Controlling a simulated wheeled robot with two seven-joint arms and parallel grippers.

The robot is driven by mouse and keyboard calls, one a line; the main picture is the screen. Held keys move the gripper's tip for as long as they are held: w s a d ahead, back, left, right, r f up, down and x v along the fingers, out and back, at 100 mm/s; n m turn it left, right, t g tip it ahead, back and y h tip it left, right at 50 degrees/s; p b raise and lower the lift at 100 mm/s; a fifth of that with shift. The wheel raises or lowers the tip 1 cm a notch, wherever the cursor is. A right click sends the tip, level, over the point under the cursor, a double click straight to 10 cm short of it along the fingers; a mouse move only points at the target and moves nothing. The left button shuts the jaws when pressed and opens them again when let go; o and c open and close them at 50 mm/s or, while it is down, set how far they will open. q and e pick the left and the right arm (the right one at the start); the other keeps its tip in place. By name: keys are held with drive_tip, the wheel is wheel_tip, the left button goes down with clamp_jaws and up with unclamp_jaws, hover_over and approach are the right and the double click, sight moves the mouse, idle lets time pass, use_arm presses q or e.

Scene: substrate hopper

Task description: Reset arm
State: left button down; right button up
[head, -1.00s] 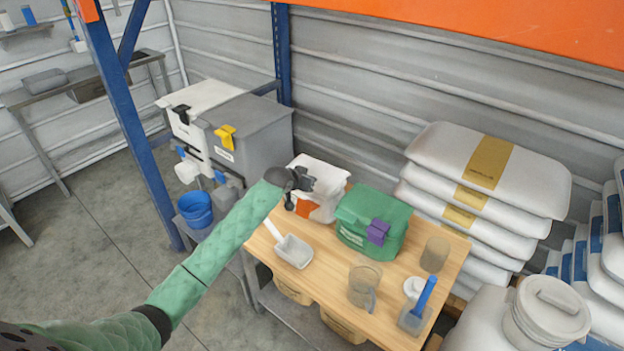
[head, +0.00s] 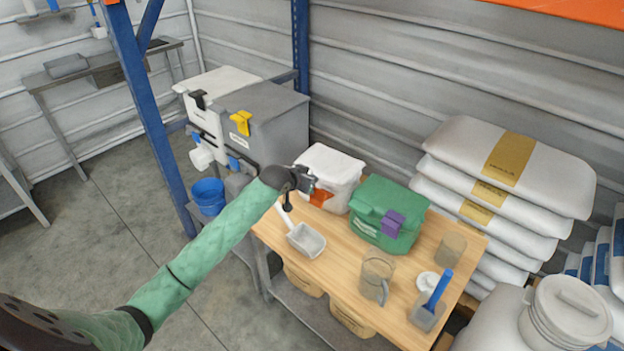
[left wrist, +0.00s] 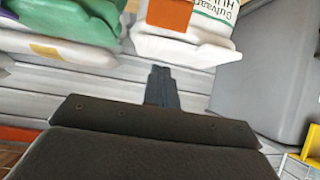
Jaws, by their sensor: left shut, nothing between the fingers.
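My left arm, in a green quilted sleeve, reaches in from the left in the head view. Its gripper (head: 306,184) is shut and empty, above the left end of the wooden table (head: 345,320). The white bag with an orange clip (head: 333,172) stands just behind and to the right of it. The shut fingers also show in the left wrist view (left wrist: 161,88), with the white bag (left wrist: 185,45) beyond them. My right gripper is in neither view.
On the table are a white scoop (head: 306,240), a green bag with a purple clip (head: 386,212), a clear jug (head: 375,278), a beaker (head: 450,250) and a blue-handled scoop (head: 428,313). A grey hopper (head: 265,125) stands at the back left. Stacked sacks (head: 510,170) are at right.

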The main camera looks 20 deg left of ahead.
use_arm(q)
drive_tip(key=shift+s, duration=0.1)
drive_tip(key=s+d+f+g, duration=0.1)
drive_tip(key=s+d+f, duration=0.2)
drive_tip(key=s, duration=0.4)
drive_tip(key=s+d+f+g, duration=0.1)
drive_tip(key=s+d+f, duration=0.25)
drive_tip(key=s, duration=0.35)
drive_tip(key=s+d+f+g, duration=0.2)
drive_tip(key=s+f, duration=0.2)
drive_tip(key=s, duration=0.4)
drive_tip(key=s+d+n+g+y, duration=0.1)
drive_tip(key=s+d+g+y, duration=0.15)
drive_tip(key=s, duration=2.35)
wheel_tip(320, 180, down, 22)
drive_tip(key=w+d+f+g, duration=0.1)
drive_tip(key=g, duration=0.1)
drive_tip(key=s+f, duration=0.3)
drive_tip(key=f, duration=0.7)
drive_tip(key=s+d+f+g, duration=0.1)
drive_tip(key=s+f, duration=0.2)
drive_tip(key=f, duration=0.6)
drive_tip(key=shift+s+f, duration=0.15)
drive_tip(key=shift+f, duration=0.2)
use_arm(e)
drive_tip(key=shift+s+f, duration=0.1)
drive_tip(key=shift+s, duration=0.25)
use_arm(q)
drive_tip(key=shift+d, duration=0.1)
